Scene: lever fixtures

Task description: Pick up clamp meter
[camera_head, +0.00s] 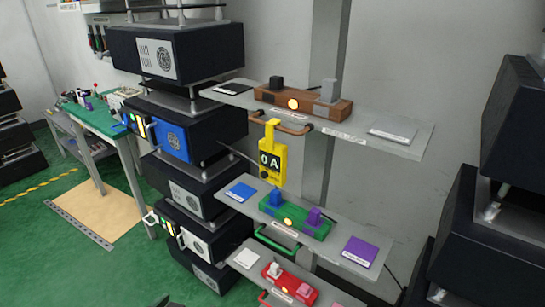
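The yellow clamp meter (272,155) hangs upright in the middle of the head view, below the front edge of the upper grey shelf. Its dark display reads "0 A", and its jaw end is at the top, by the brown handle under that shelf. A thin dark cable runs to its left side. No gripper is near it. A small dark shape at the bottom edge, left of centre, may be the tip of my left gripper; too little shows to tell its state. My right gripper is not in view.
The upper shelf (401,145) carries a brown lever block (330,107). The middle shelf (334,243) carries a green block (296,222) with blue and purple levers. A red block (290,284) is lower. Black equipment stacks stand left and right. Green floor is open at front left.

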